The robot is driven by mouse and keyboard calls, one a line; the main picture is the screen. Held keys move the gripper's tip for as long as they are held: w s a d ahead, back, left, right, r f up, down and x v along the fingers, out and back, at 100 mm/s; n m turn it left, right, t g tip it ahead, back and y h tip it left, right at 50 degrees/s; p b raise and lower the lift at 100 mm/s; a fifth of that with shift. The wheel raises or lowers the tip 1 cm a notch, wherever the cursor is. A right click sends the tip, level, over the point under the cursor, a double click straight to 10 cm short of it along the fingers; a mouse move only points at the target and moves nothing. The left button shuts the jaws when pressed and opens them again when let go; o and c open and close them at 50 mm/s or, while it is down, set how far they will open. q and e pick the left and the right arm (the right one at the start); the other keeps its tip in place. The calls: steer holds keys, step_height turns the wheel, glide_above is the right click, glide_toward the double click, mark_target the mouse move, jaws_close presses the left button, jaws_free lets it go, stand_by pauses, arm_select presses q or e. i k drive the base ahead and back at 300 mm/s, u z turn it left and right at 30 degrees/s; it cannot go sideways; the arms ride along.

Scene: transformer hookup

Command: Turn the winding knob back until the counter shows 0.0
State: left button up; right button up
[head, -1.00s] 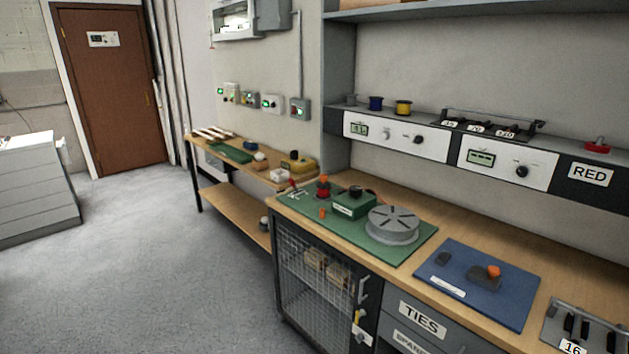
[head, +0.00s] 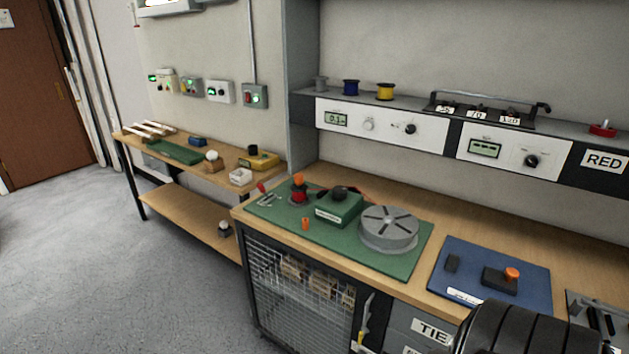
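No part is clearly marked as the winding knob or the counter. A left wall panel (head: 426,130) has a small display (head: 337,119) that seems to read about 0.1, though its digits are too small to be sure. Beside it are a pale knob (head: 368,125) and a black knob (head: 410,129). A green box (head: 339,209) with a black knob (head: 339,193) on top stands on the green mat, next to a grey slotted drum (head: 389,229). Neither gripper is in view. A dark rounded part of my own body fills the bottom right corner.
The green mat (head: 272,218) also holds a red post with an orange top (head: 299,188) and a small orange piece (head: 305,223). A blue mat (head: 458,255) lies to the right. A second panel (head: 513,152) has its own display and knob. Open floor lies left.

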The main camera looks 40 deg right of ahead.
mark_target(339, 193)
steer(key=z, duration=0.3)
steer(key=i, duration=0.95)
steer(key=z, duration=0.45)
